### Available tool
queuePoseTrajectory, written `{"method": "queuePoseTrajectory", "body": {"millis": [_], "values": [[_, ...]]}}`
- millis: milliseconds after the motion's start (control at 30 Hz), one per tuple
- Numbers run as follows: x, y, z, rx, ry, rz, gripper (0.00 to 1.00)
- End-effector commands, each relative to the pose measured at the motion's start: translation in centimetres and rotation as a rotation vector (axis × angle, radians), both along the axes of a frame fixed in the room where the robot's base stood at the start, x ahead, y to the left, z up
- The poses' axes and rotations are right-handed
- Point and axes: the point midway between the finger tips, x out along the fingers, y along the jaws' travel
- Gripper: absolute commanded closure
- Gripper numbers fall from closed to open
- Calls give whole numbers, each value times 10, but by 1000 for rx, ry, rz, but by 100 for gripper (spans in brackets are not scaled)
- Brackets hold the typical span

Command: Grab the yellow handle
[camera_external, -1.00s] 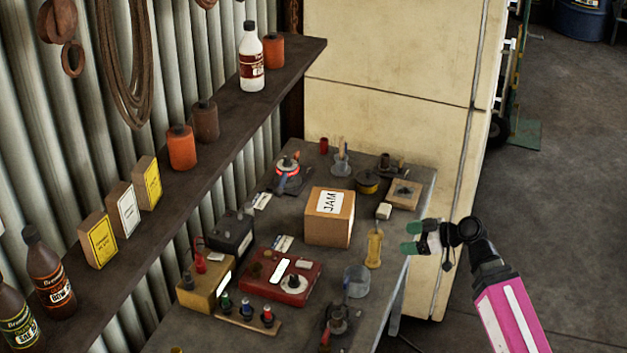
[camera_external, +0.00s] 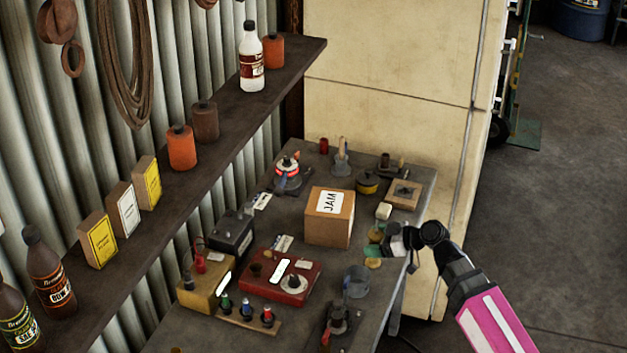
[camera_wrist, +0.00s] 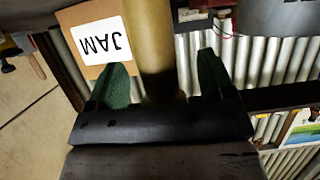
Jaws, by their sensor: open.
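The yellow handle (camera_external: 374,264) stands upright near the right edge of the workbench. Its lower end shows in the external view; my gripper hides much of the rest. In the wrist view the handle (camera_wrist: 150,40) runs down between the two green fingers. My gripper (camera_external: 373,243) is at the handle, its fingers reaching in from the right. In the wrist view my gripper (camera_wrist: 161,65) is open, with a finger on each side of the handle and gaps showing beside it.
A cardboard JAM box (camera_external: 330,217) stands just left of the handle. A grey cup (camera_external: 356,281) is in front of it, and a small cream block (camera_external: 383,211) is behind it. A red device (camera_external: 279,277) lies farther left. The floor right of the bench is free.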

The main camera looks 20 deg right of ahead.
Motion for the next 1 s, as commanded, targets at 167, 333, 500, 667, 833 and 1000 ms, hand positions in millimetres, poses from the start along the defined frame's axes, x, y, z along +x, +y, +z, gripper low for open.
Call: {"method": "queuePoseTrajectory", "body": {"millis": [167,333,500,667,833,1000], "values": [[1,1,-1,0,0,0,25],[1,1,-1,0,0,0,64],[1,1,-1,0,0,0,77],[1,1,-1,0,0,0,77],[1,1,3,0,0,0,77],[1,1,16,-1,-2,0,77]]}}
